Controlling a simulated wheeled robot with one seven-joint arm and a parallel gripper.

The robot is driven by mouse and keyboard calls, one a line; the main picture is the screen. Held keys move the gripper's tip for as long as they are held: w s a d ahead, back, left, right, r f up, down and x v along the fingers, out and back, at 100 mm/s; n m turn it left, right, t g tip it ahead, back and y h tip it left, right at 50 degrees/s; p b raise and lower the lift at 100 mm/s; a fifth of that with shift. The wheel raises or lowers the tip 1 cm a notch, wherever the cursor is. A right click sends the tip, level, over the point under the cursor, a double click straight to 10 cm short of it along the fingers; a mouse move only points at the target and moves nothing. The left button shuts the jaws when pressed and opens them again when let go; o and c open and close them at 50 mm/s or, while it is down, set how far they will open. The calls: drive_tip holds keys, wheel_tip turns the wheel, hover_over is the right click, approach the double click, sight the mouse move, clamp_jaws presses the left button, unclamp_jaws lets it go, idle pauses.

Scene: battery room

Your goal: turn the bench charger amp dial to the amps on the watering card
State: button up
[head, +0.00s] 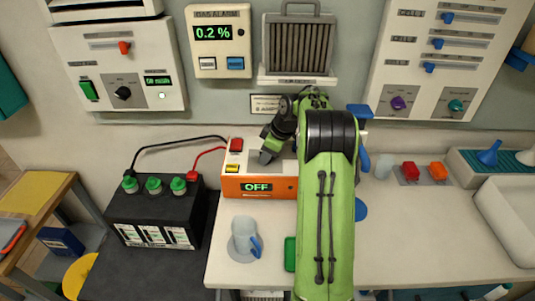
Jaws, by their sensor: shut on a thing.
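The bench charger (232,186) is a white and orange box on the bench, and its display (257,187) reads OFF. A red switch (236,145) and a yellow button (232,168) are on its left side. My gripper (268,157) is shut at the top face of the charger, on the amp dial, which the fingers hide. The dial's pointer and scale cannot be seen. A small white card (264,103) is on the wall behind, partly covered by my arm; its lettering is too small to read surely.
A black battery (155,225) with green caps stands left, joined to the charger by black and red leads. A pale jug (243,240) stands in front of the charger. Wall panels with knobs and sliders flank a gas alarm (218,40) reading 0.2 %.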

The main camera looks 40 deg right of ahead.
drive_tip(key=m, duration=0.1)
drive_tip(key=m+h+b, duration=0.1)
drive_tip(key=m, duration=0.1)
drive_tip(key=m+h+b, duration=0.1)
drive_tip(key=m, duration=0.1)
drive_tip(key=shift+a, duration=0.25)
drive_tip(key=m+h, duration=0.1)
drive_tip(key=m, duration=0.2)
drive_tip(key=m+h, duration=0.1)
drive_tip(key=m, duration=0.2)
drive_tip(key=shift+w+a+r+m, duration=0.1)
drive_tip(key=shift+a+m, duration=0.1)
drive_tip(key=shift+m, duration=0.1)
drive_tip(key=m+g+h+p, duration=0.1)
drive_tip(key=m, duration=0.2)
drive_tip(key=m+g+h+p, duration=0.1)
drive_tip(key=m+p, duration=0.1)
drive_tip(key=m, duration=0.1)
drive_tip(key=shift+w+a+r, duration=0.1)
drive_tip(key=shift+w, duration=0.1)
drive_tip(key=m+g+p, duration=0.1)
drive_tip(key=m+p, duration=0.1)
drive_tip(key=m, duration=0.2)
drive_tip(key=shift+w+g+p, duration=0.1)
drive_tip(key=shift+g+p, duration=0.25)
drive_tip(key=shift+g, duration=0.05)
drive_tip(key=shift+w+m+g+p, duration=0.1)
drive_tip(key=shift+m+g+p, duration=0.35)
drive_tip(key=shift+m, duration=0.45)
drive_tip(key=shift+f, duration=0.2)
